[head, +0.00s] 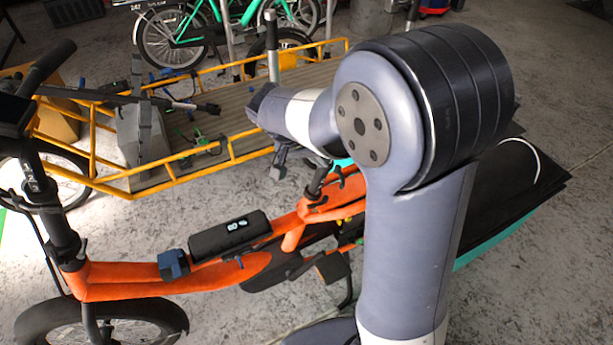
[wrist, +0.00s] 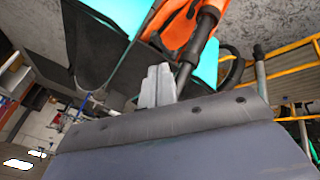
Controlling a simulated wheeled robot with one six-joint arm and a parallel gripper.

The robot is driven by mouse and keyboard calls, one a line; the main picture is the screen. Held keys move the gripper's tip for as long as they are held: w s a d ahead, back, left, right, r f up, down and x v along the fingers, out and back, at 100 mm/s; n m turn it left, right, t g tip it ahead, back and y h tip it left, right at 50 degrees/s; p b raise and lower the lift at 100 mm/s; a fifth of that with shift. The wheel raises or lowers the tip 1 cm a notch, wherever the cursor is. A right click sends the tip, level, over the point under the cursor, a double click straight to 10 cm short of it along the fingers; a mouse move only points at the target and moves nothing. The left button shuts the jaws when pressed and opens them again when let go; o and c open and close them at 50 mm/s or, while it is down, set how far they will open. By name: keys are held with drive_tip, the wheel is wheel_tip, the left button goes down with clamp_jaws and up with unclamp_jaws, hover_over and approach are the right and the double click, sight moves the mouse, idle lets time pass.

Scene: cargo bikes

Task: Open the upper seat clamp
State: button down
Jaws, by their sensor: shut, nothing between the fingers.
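The orange bike (head: 130,280) stands in front of me in the head view. A short dark post with lever-like parts (head: 318,178) rises from its orange frame, partly behind my arm. In the wrist view a black tube (wrist: 200,48) comes out of the orange frame part (wrist: 186,28), with a black curved part (wrist: 232,70) to its right. I cannot make out the upper seat clamp or its lever position for certain. My gripper (head: 279,166) hangs above and left of the post. Its pale grey fingers (wrist: 157,84) are together and empty, left of the tube.
A yellow-railed cargo bed (head: 215,110) lies behind the orange bike, with tools and dark parts on it. A black battery (head: 229,234) sits on the orange frame. Green bikes (head: 185,30) stand at the back. A dark flat cargo panel (head: 510,195) is at right, behind my arm.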

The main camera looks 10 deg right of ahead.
sight(342, 182)
drive_tip(key=b+x, duration=0.1)
drive_tip(key=x, duration=0.8)
drive_tip(key=shift+f, duration=0.45)
drive_tip(key=shift+d+f+n+t+b, duration=0.2)
drive_tip(key=shift+n+t+b, duration=0.2)
drive_tip(key=shift+b, duration=0.5)
drive_tip(key=b, duration=0.1)
drive_tip(key=d+n+t+y+b, duration=0.1)
drive_tip(key=shift+s+d+f+n+b, duration=0.1)
drive_tip(key=shift+s+f+n+b, duration=0.15)
drive_tip(key=shift+s+n+b, duration=0.1)
drive_tip(key=shift+d+f+n+t+y+b, duration=0.15)
drive_tip(key=shift+d+n+t+y+b, duration=0.35)
drive_tip(key=shift+d+n, duration=0.25)
drive_tip(key=shift+d+f+n+t+y+b, duration=0.15)
drive_tip(key=shift+d+n+t+y+b, duration=0.25)
drive_tip(key=shift+d+n+t+b, duration=0.35)
drive_tip(key=shift+d, duration=0.2)
